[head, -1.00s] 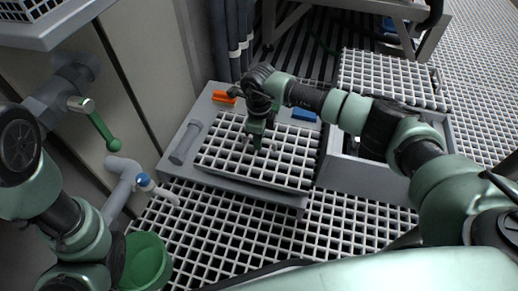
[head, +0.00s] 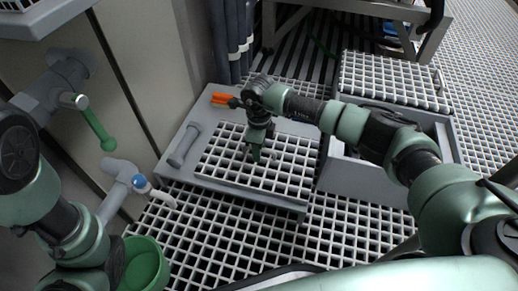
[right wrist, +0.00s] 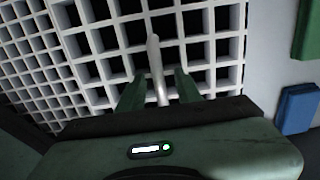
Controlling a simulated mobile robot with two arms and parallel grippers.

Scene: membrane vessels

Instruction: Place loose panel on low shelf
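The loose panel, a white square grid (head: 225,160), lies on the grey low shelf (head: 172,172), its edges close to the shelf's outline at the front and right. My right gripper (head: 257,157) points down over the panel's middle. In the right wrist view, its two green fingers (right wrist: 159,90) are apart, one on each side of a pale upright bar (right wrist: 155,62) on the panel, with gaps beside it. The panel's grid (right wrist: 105,40) fills most of that view. My left arm shows at the left edge of the head view, but its gripper cannot be made out.
A grey cylinder (head: 184,145) and an orange block (head: 221,99) lie on the shelf beside the panel. A grey box (head: 345,178) with another grid (head: 390,78) stands at right. A green bucket (head: 150,262), pipes and a green valve handle (head: 98,130) are at left.

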